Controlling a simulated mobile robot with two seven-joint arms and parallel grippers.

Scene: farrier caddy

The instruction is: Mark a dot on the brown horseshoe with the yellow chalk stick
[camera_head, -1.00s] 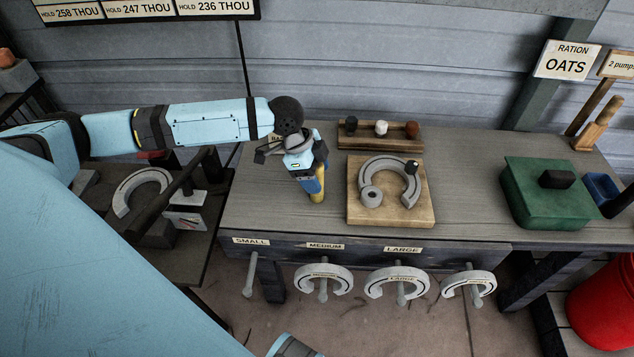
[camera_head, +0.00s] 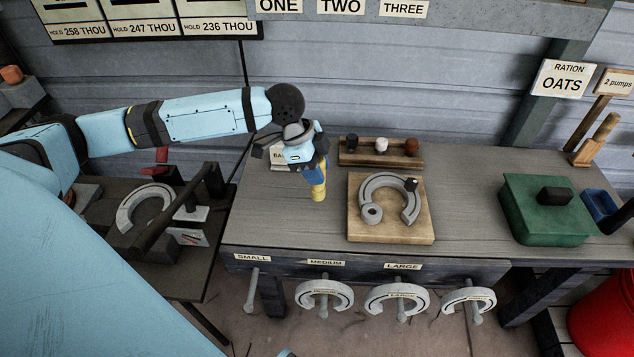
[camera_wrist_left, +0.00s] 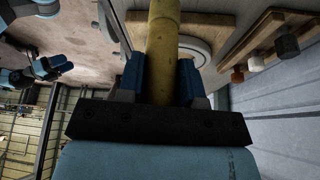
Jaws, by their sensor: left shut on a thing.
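The yellow chalk stick (camera_head: 319,193) is in my left gripper (camera_head: 317,172), pointing down over the bench left of the wooden board. The left wrist view shows the thick yellow stick (camera_wrist_left: 163,50) between the blue fingers of the left gripper (camera_wrist_left: 160,78), which is shut on it. I cannot tell whether its tip touches the bench. A horseshoe (camera_head: 374,187) lies on the wooden board (camera_head: 390,232); it looks grey, not brown. Stick and horseshoe are apart. Blue and black parts in the left wrist view seem to be my right gripper (camera_wrist_left: 52,66); its jaws are unclear.
A wooden rack (camera_head: 360,157) with black, white and brown pieces stands behind the board. Several grey horseshoes hang on the bench front (camera_head: 398,298). Another horseshoe (camera_head: 143,204) lies on the left stand. A green box (camera_head: 545,222) stands right. Bench between board and box is clear.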

